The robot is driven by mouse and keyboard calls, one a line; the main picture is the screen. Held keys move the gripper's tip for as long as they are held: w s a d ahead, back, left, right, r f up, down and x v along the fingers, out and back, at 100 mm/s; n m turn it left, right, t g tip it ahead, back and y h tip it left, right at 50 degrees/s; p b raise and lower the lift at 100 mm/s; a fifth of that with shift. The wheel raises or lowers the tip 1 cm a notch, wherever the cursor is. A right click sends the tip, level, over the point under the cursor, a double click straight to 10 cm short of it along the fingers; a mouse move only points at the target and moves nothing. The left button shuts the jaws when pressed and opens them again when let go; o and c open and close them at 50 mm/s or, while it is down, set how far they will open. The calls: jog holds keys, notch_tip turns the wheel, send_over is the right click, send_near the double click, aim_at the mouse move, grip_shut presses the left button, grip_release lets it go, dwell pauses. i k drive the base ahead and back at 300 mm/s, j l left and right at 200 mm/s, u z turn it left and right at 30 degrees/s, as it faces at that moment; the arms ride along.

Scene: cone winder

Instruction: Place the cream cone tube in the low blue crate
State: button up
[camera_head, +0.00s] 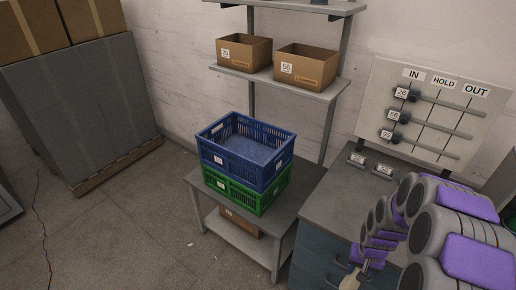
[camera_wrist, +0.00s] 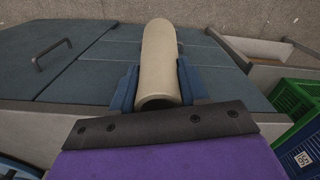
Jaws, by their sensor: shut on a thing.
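The cream cone tube (camera_wrist: 158,58) is held between the blue fingers of my gripper (camera_wrist: 158,88), which is shut around its near end. In the head view a small cream piece of it (camera_head: 350,281) shows at the bottom edge, beside my purple and grey arm, which hides much of my gripper there. The blue crate (camera_head: 226,165) sits on a green crate (camera_head: 272,198) on a low grey table, left of my gripper. Its visible inside looks empty. In the wrist view the blue crate (camera_wrist: 309,148) and green crate (camera_wrist: 292,100) show at the right edge.
The grey table (camera_head: 284,235) has a lower shelf with a cardboard box (camera_head: 240,223). A dark cabinet (camera_head: 335,205) stands beside it, below an IN/HOLD/OUT board (camera_head: 430,105). A rear shelf (camera_head: 280,80) holds two cardboard boxes. The floor at left front is open.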

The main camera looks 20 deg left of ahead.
aim_at(246, 149)
jog(key=i+j, duration=0.1)
jog(key=j, duration=0.35)
jog(key=i+j, duration=0.1)
jog(key=j, duration=0.3)
jog(key=i+j, duration=0.1)
jog(key=j, duration=0.35)
jog(key=i+j+u, duration=0.1)
jog(key=j, duration=0.35)
jog(key=i+j, duration=0.1)
jog(key=j, duration=0.35)
